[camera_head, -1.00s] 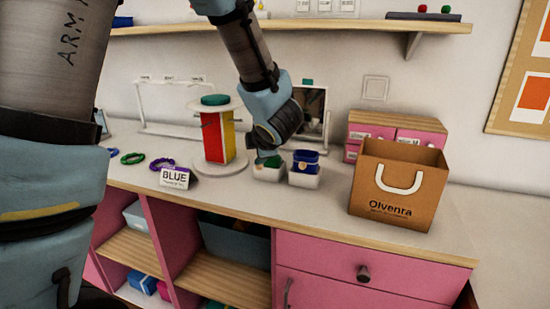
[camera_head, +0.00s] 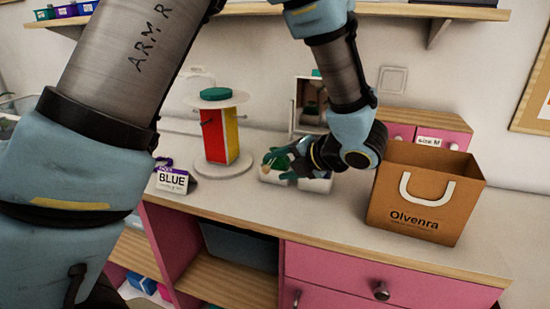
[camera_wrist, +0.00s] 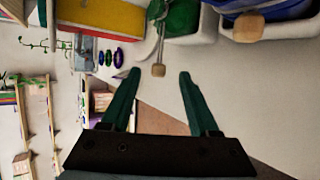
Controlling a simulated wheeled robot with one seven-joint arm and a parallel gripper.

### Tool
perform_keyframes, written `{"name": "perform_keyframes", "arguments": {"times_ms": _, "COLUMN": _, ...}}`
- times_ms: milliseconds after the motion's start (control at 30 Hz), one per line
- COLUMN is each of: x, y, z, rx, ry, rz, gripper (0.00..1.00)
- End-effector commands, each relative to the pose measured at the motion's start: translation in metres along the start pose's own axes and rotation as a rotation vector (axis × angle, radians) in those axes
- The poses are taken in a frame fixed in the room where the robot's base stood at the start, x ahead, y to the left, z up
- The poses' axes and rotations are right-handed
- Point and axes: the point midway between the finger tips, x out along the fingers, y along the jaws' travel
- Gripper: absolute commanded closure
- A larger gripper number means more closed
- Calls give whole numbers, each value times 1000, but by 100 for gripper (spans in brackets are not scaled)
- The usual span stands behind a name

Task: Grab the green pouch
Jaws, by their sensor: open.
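The green pouch (camera_wrist: 183,17) sits in a small white bin (camera_wrist: 196,38) at the top of the wrist view. A cord hangs from it with a small wooden tag (camera_wrist: 158,70). My gripper (camera_wrist: 160,75) is open, its two teal fingers pointing toward the pouch. The tag appears between the fingertips; I cannot tell its depth. In the head view the green pouch (camera_head: 281,162) is partly hidden behind my gripper (camera_head: 269,164), which is low over the counter at the bins. A blue pouch (camera_wrist: 243,4) sits in the neighbouring white bin, mostly hidden in the head view.
A brown Olvenra bag (camera_head: 425,195) stands to the right of my gripper. A red and yellow display stand (camera_head: 218,136) is to the left, with a BLUE sign (camera_head: 172,180) nearby. The counter front (camera_head: 350,225) is clear. A shelf (camera_head: 440,12) runs above.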

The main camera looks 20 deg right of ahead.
Motion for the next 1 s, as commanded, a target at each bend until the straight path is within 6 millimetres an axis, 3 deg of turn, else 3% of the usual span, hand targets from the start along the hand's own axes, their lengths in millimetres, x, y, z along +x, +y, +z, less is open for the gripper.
{"name": "perform_keyframes", "arguments": {"times_ms": 100, "x": 19, "y": 2, "z": 0, "rx": 2, "ry": 3, "rz": 1, "gripper": 39}}
{"name": "perform_keyframes", "arguments": {"times_ms": 367, "x": 39, "y": 2, "z": -2, "rx": 3, "ry": 2, "rz": 0, "gripper": 39}}
{"name": "perform_keyframes", "arguments": {"times_ms": 700, "x": 82, "y": 3, "z": -7, "rx": 3, "ry": 1, "rz": -1, "gripper": 39}}
{"name": "perform_keyframes", "arguments": {"times_ms": 1000, "x": 86, "y": 2, "z": -7, "rx": 2, "ry": -2, "rz": -1, "gripper": 41}}
